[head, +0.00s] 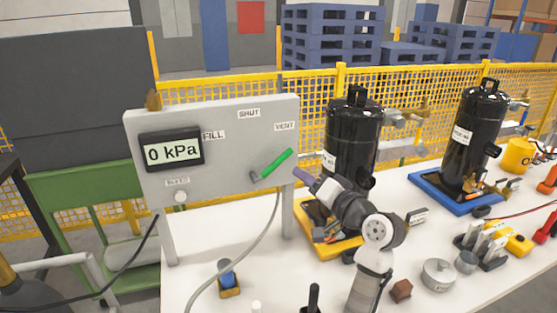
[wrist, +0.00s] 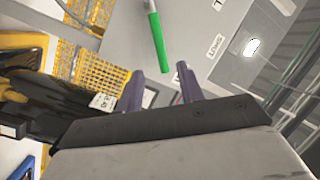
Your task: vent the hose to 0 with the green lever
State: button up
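The green lever (head: 272,164) is on the grey panel (head: 220,180). It points up and right, toward the VENT label (head: 285,126). The gauge (head: 171,151) on the panel reads 0 kPa. My gripper (head: 302,174) is just right of and below the lever's free end, with a small gap in the head view. In the wrist view, the green lever (wrist: 158,45) ends between the two purple fingertips of my gripper (wrist: 160,72). The fingers are apart with nothing gripped. The hose (head: 262,240) hangs from the panel onto the table.
A black tank (head: 352,125) on a yellow tray stands close behind my gripper. Another black tank (head: 474,135) stands on a blue tray (head: 428,191) at right. Small parts and a grey round can (head: 438,277) lie on the white table. A yellow mesh fence (head: 420,82) runs behind.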

aim_at(281, 163)
jog(key=p+x, duration=0.3)
jog(key=x, duration=0.8)
jog(key=shift+w+a, duration=0.1)
jog(key=shift+w, duration=0.05)
jog(key=shift+c, duration=0.5)
grip_shut()
